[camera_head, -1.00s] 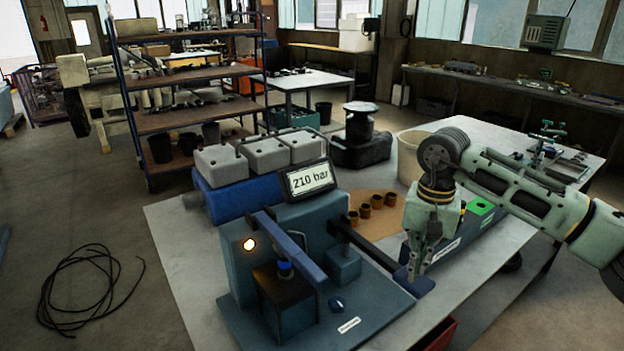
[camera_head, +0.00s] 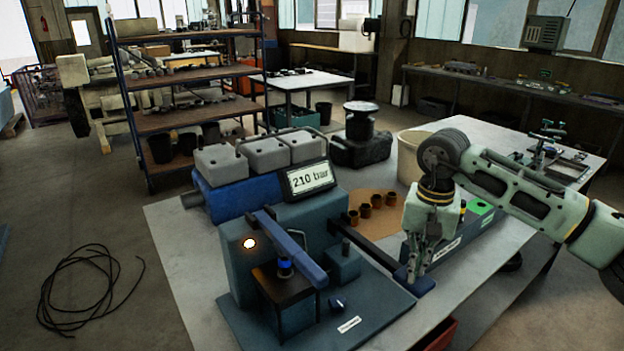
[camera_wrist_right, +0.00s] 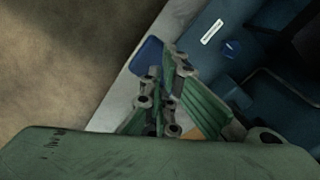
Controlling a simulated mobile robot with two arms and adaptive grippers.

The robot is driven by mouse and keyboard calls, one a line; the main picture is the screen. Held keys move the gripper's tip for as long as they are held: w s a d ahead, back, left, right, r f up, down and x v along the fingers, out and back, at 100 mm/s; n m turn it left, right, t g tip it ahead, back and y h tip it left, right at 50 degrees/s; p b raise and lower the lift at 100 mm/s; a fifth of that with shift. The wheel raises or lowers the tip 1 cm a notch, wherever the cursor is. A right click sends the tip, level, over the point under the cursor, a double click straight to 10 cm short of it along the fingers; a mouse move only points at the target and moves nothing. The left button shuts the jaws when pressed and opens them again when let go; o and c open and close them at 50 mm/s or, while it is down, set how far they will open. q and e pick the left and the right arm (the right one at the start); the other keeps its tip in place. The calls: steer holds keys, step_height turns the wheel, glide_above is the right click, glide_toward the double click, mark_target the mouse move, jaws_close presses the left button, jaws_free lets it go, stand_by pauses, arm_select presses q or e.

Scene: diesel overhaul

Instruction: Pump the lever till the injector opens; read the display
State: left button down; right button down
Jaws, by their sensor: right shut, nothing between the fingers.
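The test stand (camera_head: 237,290) is a blue-grey block on a base plate on the bench. Its tilted display (camera_head: 309,178) reads "210 bar". A dark lever (camera_head: 368,246) runs from the stand to the right and ends in a blue pad (camera_head: 423,287), which also shows in the right wrist view (camera_wrist_right: 147,55). My right gripper (camera_head: 413,279) is shut and empty, pointing down with its fingertips at the pad; I cannot tell whether they touch. A blue bar (camera_head: 296,250) passes over a dark block with a blue-topped part (camera_head: 284,267). I cannot identify the injector clearly. My left gripper is out of view.
A round lamp (camera_head: 249,243) glows on the stand's front. Several brown cups (camera_head: 364,210) stand behind the lever on a tan mat. A box with a green patch (camera_head: 480,208) lies behind my right gripper.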

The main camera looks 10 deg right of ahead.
steer(key=shift+f+b, duration=2.5)
steer(key=shift+f, duration=1.4)
step_height(320, 180, up, 8)
steer(key=p, duration=0.5)
steer(key=shift+s+f, duration=0.1)
steer(key=shift+f, duration=0.05)
steer(key=shift+s+r, duration=0.1)
steer(key=shift+r, duration=0.2)
steer(key=shift+r+p, duration=1.55)
steer(key=shift+r, duration=0.5)
steer(key=shift+f, duration=0.1)
